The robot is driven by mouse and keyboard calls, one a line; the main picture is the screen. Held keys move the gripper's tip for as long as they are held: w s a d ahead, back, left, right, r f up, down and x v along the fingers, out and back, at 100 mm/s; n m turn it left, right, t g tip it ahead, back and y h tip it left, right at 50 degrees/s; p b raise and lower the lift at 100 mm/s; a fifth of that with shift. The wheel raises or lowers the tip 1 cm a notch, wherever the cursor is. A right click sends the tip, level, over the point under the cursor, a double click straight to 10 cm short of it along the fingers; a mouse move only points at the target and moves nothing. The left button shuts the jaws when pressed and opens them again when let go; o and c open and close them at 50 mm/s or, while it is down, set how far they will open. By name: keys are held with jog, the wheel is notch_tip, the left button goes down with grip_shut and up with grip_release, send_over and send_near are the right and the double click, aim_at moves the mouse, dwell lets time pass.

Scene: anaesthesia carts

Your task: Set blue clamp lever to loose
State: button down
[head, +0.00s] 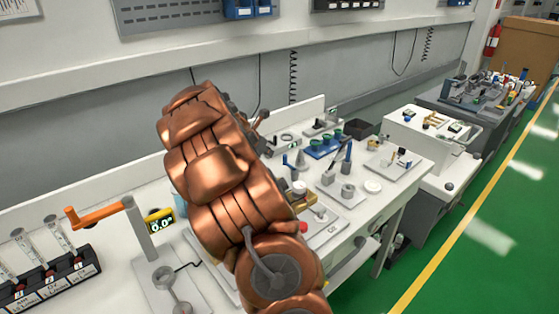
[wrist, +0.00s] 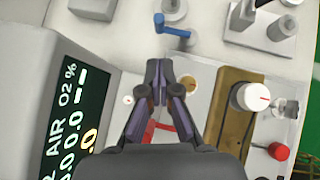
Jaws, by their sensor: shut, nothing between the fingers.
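The blue clamp lever (wrist: 172,27) shows at the top of the wrist view, beside a grey round post. My gripper (wrist: 157,68) is below it in that view, with its fingertips together and nothing between them. A gap shows between the fingertips and the lever. In the head view a small blue lever-like part (head: 286,161) shows just right of my copper arm, and it looks like the same lever. My gripper is hidden behind my arm in the head view.
A monitor with an O2 and AIR display (wrist: 70,120) stands left of my gripper. A red part (wrist: 158,130) lies beneath the fingers. An orange handle (head: 95,214) is at left.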

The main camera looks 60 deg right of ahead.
aim_at(284, 163)
jog(key=shift+p+x, duration=1.1)
jog(key=shift+x, duration=3.9)
